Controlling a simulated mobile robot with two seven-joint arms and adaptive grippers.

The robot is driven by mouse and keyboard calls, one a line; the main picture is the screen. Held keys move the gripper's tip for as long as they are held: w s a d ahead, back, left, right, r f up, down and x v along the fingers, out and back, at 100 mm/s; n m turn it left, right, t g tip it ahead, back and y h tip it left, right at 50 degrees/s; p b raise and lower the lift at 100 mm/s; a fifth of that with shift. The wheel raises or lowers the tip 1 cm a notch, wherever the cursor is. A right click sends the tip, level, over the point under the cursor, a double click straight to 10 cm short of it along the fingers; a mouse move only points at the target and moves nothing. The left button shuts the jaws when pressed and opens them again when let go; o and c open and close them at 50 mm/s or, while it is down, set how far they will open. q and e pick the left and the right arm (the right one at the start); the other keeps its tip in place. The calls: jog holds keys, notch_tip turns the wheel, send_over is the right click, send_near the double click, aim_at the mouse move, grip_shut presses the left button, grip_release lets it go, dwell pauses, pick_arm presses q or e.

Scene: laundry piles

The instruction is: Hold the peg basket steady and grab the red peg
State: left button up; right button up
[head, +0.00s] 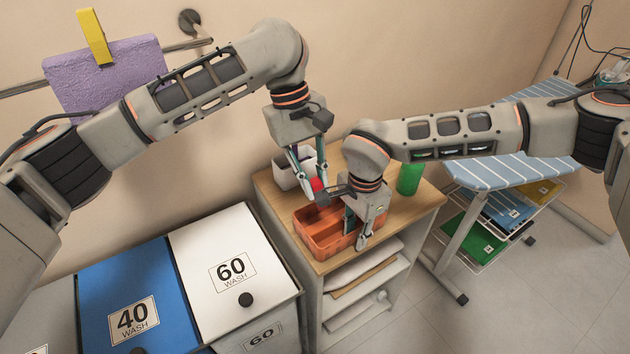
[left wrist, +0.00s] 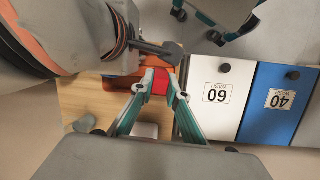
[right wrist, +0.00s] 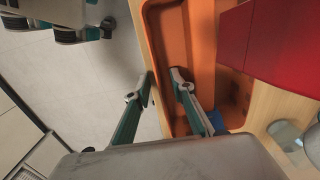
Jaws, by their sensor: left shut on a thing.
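The orange peg basket (head: 308,240) sits on the wooden top of a small shelf unit, and its inside shows in the right wrist view (right wrist: 205,40). My left gripper (head: 311,183) is shut on the red peg (left wrist: 160,82), above the basket's far side in the head view. The peg shows large and red in the right wrist view (right wrist: 290,45). My right gripper (right wrist: 163,82) straddles the basket's near wall, one finger outside and one inside. Whether both fingers press the wall is unclear. My right wrist hides part of the basket in the head view.
A light container (head: 288,177) stands behind the basket, and a green cylinder (head: 409,178) stands at the right on the shelf top. A blue item (right wrist: 216,122) lies in the basket. Laundry bins (head: 200,248) are at the left, a striped ironing board (head: 490,172) at the right.

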jog(key=shift+r, duration=0.1)
notch_tip(320, 180, up, 12)
dwell(0.5)
pick_arm(q)
jog(key=shift+s, duration=0.1)
pick_arm(e)
jog(key=shift+s, duration=0.1)
